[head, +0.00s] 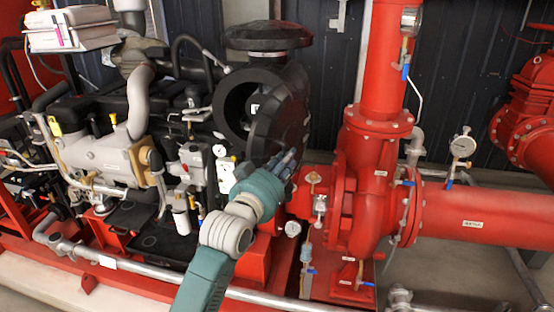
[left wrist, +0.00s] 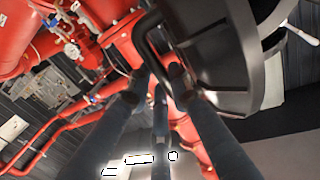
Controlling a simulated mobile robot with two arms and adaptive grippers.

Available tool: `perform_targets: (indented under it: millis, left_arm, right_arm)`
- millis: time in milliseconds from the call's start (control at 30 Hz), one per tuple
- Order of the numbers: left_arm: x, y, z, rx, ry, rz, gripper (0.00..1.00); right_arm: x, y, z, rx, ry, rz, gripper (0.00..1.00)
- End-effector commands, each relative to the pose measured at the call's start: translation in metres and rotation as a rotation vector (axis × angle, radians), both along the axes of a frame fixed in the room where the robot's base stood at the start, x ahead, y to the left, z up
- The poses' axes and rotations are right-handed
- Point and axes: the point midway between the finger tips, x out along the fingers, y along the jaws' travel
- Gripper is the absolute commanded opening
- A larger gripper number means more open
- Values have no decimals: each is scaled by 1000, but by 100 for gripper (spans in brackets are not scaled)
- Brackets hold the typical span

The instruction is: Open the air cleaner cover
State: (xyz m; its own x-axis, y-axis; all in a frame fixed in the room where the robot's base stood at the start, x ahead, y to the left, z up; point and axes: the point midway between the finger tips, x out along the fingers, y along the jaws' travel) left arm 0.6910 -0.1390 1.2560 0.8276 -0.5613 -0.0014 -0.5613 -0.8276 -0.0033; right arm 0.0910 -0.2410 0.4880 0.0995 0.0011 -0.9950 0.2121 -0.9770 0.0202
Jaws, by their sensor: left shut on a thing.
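The air cleaner is a black drum (head: 294,76) at the upper middle of the head view, with a dark round opening on its front. Its round black cover (head: 277,122) stands swung out to the right of the opening, so part of the inside shows. My left gripper (head: 287,160) is at the cover's lower right side. In the left wrist view the cover (left wrist: 221,50) fills the upper right, with a bent black handle (left wrist: 143,32) beside it. My left gripper's fingers (left wrist: 160,78) are closed around the handle's end; the exact contact is partly hidden. My right gripper is not in view.
A red pump (head: 358,185) and red pipes (head: 480,212) stand close to the right of my left arm. The engine (head: 95,150) with hoses and gauges fills the left. A dark panelled wall (head: 335,60) is behind.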

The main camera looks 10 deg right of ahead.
Motion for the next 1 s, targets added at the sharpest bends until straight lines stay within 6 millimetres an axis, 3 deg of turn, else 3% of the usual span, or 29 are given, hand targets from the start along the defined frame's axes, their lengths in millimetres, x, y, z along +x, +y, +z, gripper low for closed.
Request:
perform_targets:
  millis: [467, 500, 533, 867, 1000]
  left_arm:
    - [1, -2, 6, -4, -13, 9, 0]
    - [1, -2, 6, -4, -13, 9, 21]
    - [1, -2, 7, -4, -13, 9, 27]
    - [-1, -1, 3, -2, -7, 8, 28]
    - [-10, 5, 3, -3, -8, 8, 28]
  right_arm:
    - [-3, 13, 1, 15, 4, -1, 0]
    - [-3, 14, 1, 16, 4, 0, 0]
    - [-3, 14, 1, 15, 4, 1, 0]
    - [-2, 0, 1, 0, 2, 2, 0]
    - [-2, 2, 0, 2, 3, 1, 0]
